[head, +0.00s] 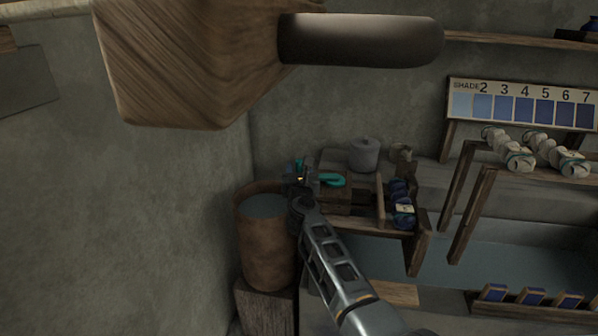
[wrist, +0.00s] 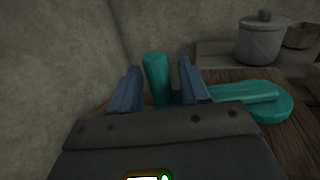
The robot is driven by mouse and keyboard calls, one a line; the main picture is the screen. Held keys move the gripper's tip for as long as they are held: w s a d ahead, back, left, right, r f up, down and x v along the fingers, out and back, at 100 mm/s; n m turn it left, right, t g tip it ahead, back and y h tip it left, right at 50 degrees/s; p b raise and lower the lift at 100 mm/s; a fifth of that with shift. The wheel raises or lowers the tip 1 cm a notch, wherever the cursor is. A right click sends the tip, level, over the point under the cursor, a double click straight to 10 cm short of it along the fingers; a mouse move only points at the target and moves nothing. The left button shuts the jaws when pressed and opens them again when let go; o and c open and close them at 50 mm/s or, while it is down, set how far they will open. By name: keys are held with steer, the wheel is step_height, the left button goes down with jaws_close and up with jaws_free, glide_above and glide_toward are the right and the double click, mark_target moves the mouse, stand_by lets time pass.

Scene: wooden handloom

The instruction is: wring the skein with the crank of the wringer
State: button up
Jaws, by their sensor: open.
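A teal crank (head: 331,180) lies beside my gripper in the head view. In the wrist view its flat arm (wrist: 245,100) runs to the right and its upright round grip (wrist: 155,82) stands between my fingers. My gripper (head: 299,181) is open; its two fingers (wrist: 159,68) stand on either side of the grip, with visible gaps. The crank sits by a small wooden box (head: 334,200). Dark blue skeins (head: 402,207) hang just right of it. I cannot make out a skein on the crank itself.
A brown barrel of liquid (head: 266,240) stands left of my gripper, near the wall. A grey lidded pot (head: 364,154) stands behind the crank. White skeins (head: 519,160) lie on wooden racks at right. A large wooden block (head: 185,65) with a dark rod fills the top foreground.

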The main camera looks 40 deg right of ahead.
jaws_close()
stand_by(0.3)
steer(key=shift+w+b, duration=0.1)
steer(key=shift+b, duration=0.2)
